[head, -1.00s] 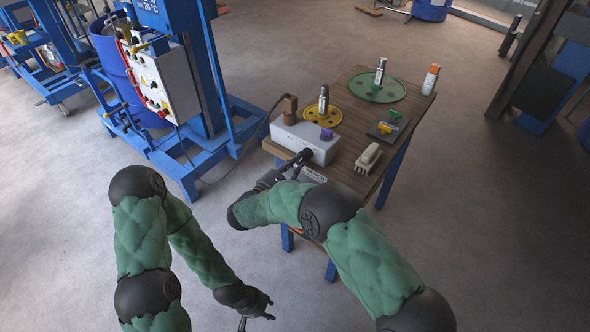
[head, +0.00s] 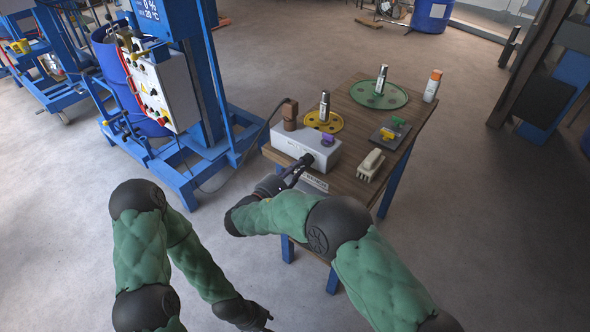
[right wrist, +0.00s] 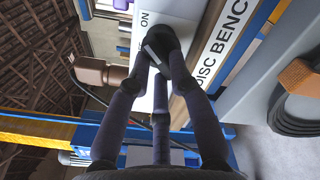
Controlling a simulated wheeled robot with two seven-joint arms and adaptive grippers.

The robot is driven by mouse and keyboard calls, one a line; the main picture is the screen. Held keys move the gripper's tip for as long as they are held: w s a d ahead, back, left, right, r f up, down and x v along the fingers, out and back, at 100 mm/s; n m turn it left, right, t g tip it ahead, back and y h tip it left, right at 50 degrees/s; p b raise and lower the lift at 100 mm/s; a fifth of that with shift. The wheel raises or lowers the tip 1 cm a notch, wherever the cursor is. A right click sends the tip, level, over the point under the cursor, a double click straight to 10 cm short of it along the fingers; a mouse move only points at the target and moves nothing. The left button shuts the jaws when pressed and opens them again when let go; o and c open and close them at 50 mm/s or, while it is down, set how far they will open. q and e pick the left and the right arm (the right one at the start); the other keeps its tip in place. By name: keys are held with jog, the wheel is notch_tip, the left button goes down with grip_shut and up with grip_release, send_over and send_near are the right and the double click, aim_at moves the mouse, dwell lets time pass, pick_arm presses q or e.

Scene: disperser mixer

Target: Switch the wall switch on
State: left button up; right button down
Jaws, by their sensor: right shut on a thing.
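The switch is a black rotary knob (right wrist: 162,40) on the front of a light grey box (head: 318,152) on the wooden bench. An "ON" mark shows beside the knob in the right wrist view. My right gripper (head: 298,167) is at the box front, its dark fingers (right wrist: 160,60) closed around the knob. The fingers hide part of the knob, and I cannot tell its exact setting. My left gripper (head: 265,318) hangs low at the bottom of the head view, away from the bench and partly cut off.
A blue-framed machine (head: 190,165) stands at left.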

jog(key=shift+f, duration=0.1)
jog(key=c, duration=1.1)
grip_release()
notch_tip(320, 180, up, 10)
jog(key=shift+r, duration=0.1)
